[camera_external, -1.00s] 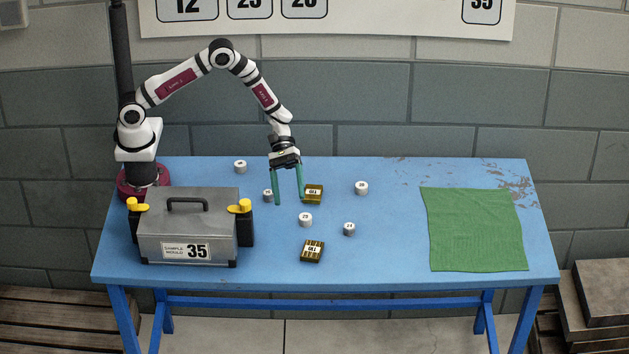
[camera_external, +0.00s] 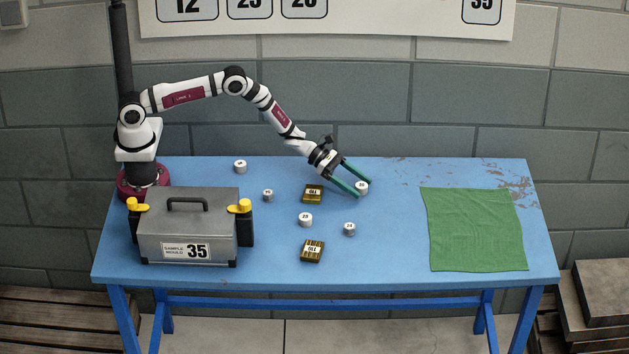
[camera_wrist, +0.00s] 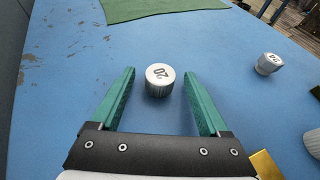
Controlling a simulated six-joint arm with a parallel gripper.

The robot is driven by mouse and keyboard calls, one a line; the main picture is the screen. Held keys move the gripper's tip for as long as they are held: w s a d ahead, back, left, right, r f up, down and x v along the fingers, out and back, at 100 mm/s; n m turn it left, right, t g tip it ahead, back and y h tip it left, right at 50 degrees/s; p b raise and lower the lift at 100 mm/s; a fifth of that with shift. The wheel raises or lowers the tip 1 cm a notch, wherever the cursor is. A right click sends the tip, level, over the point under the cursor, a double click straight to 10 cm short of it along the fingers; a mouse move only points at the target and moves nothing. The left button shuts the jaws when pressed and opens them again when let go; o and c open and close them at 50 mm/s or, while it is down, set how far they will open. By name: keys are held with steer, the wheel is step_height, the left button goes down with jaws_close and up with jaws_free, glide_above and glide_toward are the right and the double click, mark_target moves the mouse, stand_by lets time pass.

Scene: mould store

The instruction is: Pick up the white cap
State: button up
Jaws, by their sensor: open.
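A short round cap (camera_external: 362,187) with a white numbered top and ribbed grey-white side stands upright on the blue table. In the wrist view this cap (camera_wrist: 159,80) lies between my two green fingers, near their tips, with a gap on each side; its number looks like 20. My gripper (camera_external: 365,190) is open and tilted down towards the right, its fingers around the cap without visibly touching it. It also shows in the wrist view (camera_wrist: 161,74).
Two black-and-gold boxes lie at the back (camera_external: 313,194) and front (camera_external: 312,251). A grey mould case (camera_external: 188,222) with yellow knobs stands at the front left. A green cloth (camera_external: 475,230) lies flat at the right. The table (camera_external: 395,255) is clear between the caps and cloth.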

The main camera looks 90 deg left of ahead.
jaws_close()
stand_by(0.4)
